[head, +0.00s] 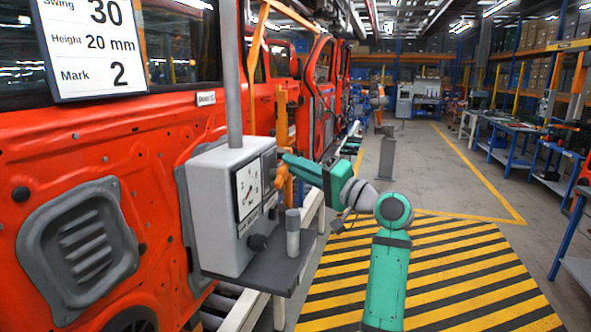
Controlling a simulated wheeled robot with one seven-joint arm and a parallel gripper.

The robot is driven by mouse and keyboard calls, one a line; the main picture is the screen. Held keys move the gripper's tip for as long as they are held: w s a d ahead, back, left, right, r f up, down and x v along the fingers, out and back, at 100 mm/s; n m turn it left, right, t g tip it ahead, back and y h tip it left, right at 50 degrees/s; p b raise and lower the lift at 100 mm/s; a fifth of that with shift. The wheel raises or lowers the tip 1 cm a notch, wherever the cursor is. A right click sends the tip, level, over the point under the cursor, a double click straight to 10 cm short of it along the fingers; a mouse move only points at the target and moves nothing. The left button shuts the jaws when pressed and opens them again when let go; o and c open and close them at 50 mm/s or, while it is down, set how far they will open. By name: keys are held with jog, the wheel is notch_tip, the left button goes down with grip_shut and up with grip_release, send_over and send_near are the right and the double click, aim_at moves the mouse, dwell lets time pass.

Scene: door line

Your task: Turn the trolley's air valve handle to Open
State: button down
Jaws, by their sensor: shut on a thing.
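A grey control box (222,205) stands on the trolley's dark shelf (262,270), with a pole rising from its top. A white dial plate (248,190) with a pointer is on its front; its lettering is too small to read. My gripper (281,174) is at the far right part of the box's front, at the end of my green arm. It is shut on what appears to be the air valve handle. The fingertips and handle are small and partly hidden, so the handle's angle cannot be told.
A sign (95,45) hangs at upper left before the red door line (150,130). The striped floor (440,275) at right is clear.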

jog(key=shift+s+a+r+n+g+y, duration=0.25)
jog(key=shift+n+g+y, duration=0.7)
jog(key=shift+n, duration=1.85)
jog(key=shift+s+r+n+g+y, duration=0.25)
jog(key=shift+s+n+g+y, duration=0.5)
jog(key=shift+n, duration=2.05)
jog(key=shift+s+a+r+n+g+y, duration=0.2)
jog(key=shift+n+g+y, duration=0.85)
jog(key=shift+n, duration=1.75)
jog(key=c, duration=1.6)
grip_release()
jog(key=shift+c, duration=0.2)
jog(key=shift+s+d, duration=0.1)
jog(key=v, duration=1)
jog(key=shift+d+f, duration=0.2)
jog(key=shift+d, duration=0.1)
